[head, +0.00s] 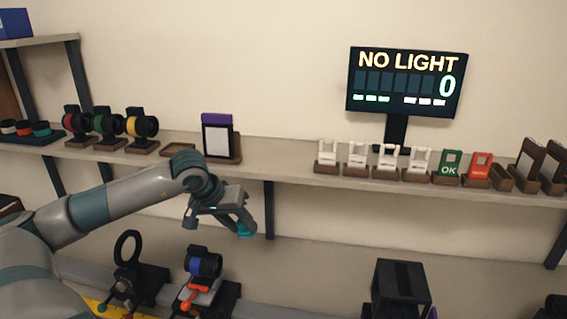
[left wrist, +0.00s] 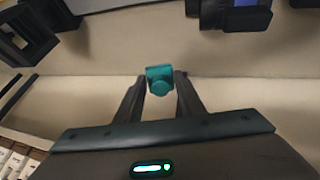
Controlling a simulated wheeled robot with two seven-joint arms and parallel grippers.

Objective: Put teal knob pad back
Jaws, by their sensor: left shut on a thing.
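My left gripper (head: 241,226) is shut on the teal knob pad (head: 245,231) and holds it in the air below the front edge of the long shelf. In the left wrist view the teal pad (left wrist: 160,79) sits between the two fingertips, its round knob facing the camera. In the head view the fingers hide part of the pad. A dark tray (head: 40,138) at the shelf's far left carries white, red and teal knob-like pieces. My right gripper is not in view.
The shelf (head: 285,157) holds lens stands (head: 137,147), an empty wooden tray (head: 178,150), a purple-topped frame (head: 217,135), white holders (head: 388,156) and cards. A NO LIGHT display (head: 407,82) stands behind. Below are a blue lens mount (head: 203,263) and a black box (head: 400,285).

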